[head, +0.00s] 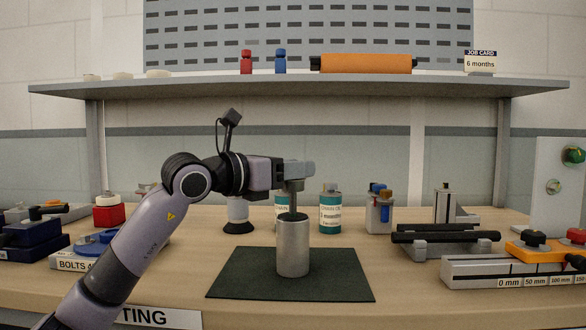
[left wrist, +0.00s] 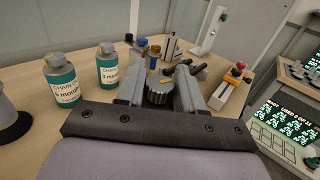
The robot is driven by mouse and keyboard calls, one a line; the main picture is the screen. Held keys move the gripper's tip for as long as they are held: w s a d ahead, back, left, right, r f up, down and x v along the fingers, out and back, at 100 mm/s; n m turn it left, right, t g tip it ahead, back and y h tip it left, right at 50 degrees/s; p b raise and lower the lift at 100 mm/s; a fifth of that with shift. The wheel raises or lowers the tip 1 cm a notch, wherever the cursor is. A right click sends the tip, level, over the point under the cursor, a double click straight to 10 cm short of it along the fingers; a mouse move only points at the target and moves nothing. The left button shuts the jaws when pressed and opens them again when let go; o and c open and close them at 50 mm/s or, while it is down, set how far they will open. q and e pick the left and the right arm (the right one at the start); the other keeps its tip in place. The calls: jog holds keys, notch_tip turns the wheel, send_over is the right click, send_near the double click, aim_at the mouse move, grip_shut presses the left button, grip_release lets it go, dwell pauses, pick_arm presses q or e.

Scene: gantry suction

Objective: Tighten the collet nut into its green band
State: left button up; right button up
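A silver metal cylinder (head: 292,248) stands upright on a dark green mat (head: 235,273) in the middle of the bench. Its top is dark in the head view. My left gripper (head: 292,207) points down over that top. In the left wrist view a dark ribbed round part (left wrist: 158,93), which looks like the collet nut, sits between the two fingers of my left gripper (left wrist: 161,84). The fingers flank it closely; whether they press on it I cannot tell. I cannot make out the green band. My right gripper is in neither view.
Two labelled bottles (head: 330,212) stand behind the cylinder. A blue-topped block (head: 380,212) is behind right. Black bars on a grey holder (head: 443,240) and a millimetre-marked rail (head: 500,271) lie to the right. A bolts bin (head: 75,262) is at left. The mat around the cylinder is clear.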

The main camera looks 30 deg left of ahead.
pick_arm(q)
jog(key=c, duration=0.4)
jog(key=shift+c, duration=0.2)
jog(key=shift+h, duration=0.3)
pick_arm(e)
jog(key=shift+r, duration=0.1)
pick_arm(q)
jog(key=shift+m+g+h+p, duration=0.4)
jog(key=shift+m+h+p, duration=0.15)
jog(key=shift+m+h, duration=0.05)
jog(key=shift+m+g+h+p, duration=0.5)
jog(key=shift+m+h, duration=0.1)
jog(key=shift+h, duration=0.1)
jog(key=shift+m+g+h+p, duration=0.8)
jog(key=shift+m+h, duration=0.1)
jog(key=shift+h, duration=0.5)
jog(key=shift+m+g+h, duration=0.4)
jog(key=shift+m+h, duration=0.1)
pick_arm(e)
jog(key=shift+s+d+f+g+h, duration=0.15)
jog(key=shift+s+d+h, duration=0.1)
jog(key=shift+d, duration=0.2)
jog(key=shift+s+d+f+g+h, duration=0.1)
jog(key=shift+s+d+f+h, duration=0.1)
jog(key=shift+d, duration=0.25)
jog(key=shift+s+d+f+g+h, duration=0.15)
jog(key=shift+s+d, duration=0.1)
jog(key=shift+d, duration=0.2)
